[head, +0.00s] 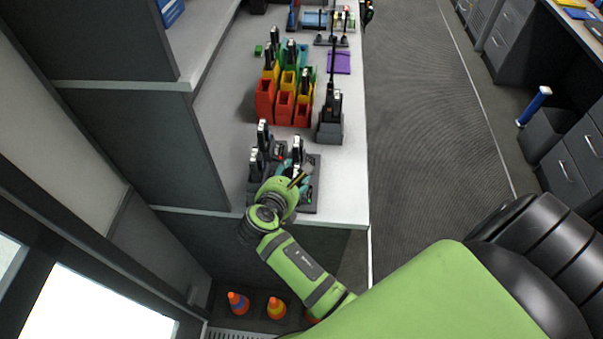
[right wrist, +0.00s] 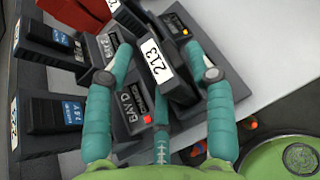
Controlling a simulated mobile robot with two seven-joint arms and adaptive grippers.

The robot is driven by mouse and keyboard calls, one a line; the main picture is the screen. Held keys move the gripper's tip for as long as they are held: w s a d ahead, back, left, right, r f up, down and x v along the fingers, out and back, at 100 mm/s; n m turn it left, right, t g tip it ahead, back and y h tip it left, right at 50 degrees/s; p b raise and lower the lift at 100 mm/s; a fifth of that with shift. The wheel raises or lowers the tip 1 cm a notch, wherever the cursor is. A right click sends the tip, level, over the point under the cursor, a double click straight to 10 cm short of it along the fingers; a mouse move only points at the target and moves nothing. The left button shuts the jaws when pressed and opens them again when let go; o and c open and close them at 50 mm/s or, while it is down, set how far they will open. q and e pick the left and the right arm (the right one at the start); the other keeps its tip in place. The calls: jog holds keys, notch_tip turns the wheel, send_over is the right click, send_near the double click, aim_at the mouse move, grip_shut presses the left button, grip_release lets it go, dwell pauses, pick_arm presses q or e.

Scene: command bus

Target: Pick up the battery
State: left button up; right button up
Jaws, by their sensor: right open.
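A dark battery with a white label reading 213 (right wrist: 155,62) sits at the charger (right wrist: 108,47), whose plate reads BAY D and shows a red light. My right gripper (right wrist: 158,48) has teal fingers, open, one on each side of this battery; I cannot tell whether they touch it. In the head view my right gripper (head: 296,177) is over the near end of the counter, at the charger (head: 311,205), partly hidden by my green wrist. Other dark batteries (right wrist: 52,115) stand to the left in the wrist view. My left gripper is not in view.
Red, yellow and green bins (head: 265,98) stand farther along the counter (head: 225,105), with a black radio (head: 331,120) beside them. A purple mat (head: 339,62) lies beyond. A tall grey cabinet wall borders the left. Small cones (head: 276,307) stand on the floor below.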

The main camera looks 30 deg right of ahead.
jog(key=shift+s+a+r, duration=0.15)
jog(key=shift+a, duration=0.2)
jog(key=shift+s, duration=0.1)
grip_shut()
jog(key=shift+r, duration=0.2)
jog(key=r, duration=0.2)
jog(key=d+r, duration=0.1)
jog(key=r, duration=0.1)
jog(key=shift+s+d+r, duration=0.15)
jog(key=shift+r, duration=0.1)
jog(key=s+d+r, duration=0.4)
jog(key=d+r, duration=0.2)
jog(key=d, duration=0.3)
jog(key=shift+s+d, duration=0.15)
jog(key=shift+d, duration=0.1)
